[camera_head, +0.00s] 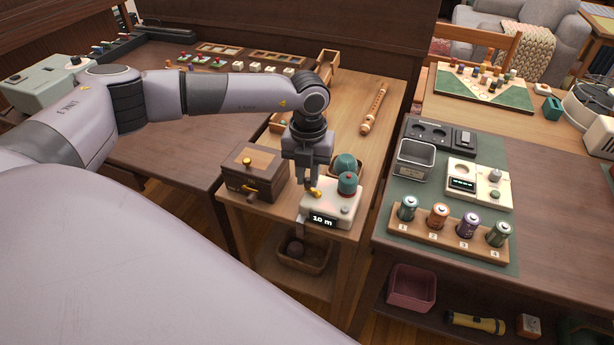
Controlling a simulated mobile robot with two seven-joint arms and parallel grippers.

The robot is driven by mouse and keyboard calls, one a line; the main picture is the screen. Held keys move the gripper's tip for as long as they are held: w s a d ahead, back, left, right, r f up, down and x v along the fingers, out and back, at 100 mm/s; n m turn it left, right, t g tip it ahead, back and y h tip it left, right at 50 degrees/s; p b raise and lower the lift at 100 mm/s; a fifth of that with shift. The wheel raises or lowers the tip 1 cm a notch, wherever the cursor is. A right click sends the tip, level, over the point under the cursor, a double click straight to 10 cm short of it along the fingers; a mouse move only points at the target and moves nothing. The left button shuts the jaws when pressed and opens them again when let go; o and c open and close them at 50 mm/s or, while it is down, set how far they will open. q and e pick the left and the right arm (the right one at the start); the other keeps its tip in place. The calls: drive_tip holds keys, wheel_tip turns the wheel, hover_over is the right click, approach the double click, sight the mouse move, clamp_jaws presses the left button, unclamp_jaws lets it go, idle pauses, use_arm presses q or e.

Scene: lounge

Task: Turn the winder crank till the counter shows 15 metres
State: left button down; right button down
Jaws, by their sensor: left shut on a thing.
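The winder (340,207) is a cream box near the front edge of the narrow wooden table. Its dark counter display (322,219) reads 10 m. My left gripper (311,192) comes down from above at the winder's left side. It is shut on the crank, of which a small yellowish part (315,191) shows at the fingertips. The rest of the crank is hidden by the fingers. My right gripper is not in view.
A wooden box with a brass knob (254,176) stands just left of the winder. A second teal ball (344,163) lies behind it. A recorder (374,108) lies farther back. A darker table with batteries in a wooden rack (450,243) is to the right, across a gap.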

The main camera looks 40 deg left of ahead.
use_arm(q)
drive_tip(key=m, duration=0.2)
drive_tip(key=w+m+b, duration=0.1)
drive_tip(key=m, duration=0.1)
drive_tip(key=shift+w+d+m+b, duration=0.1)
drive_tip(key=shift+m+b, duration=0.1)
drive_tip(key=shift+m, duration=0.35)
drive_tip(key=shift+w+m+b, duration=0.1)
drive_tip(key=shift+m+b, duration=0.05)
drive_tip(key=shift+m, duration=0.4)
drive_tip(key=shift+m, duration=0.3)
drive_tip(key=shift+r, duration=0.1)
drive_tip(key=c, duration=1)
unclamp_jaws()
drive_tip(key=shift+c, duration=0.2)
wheel_tip(320, 180, up, 7)
drive_tip(key=shift+d, duration=0.1)
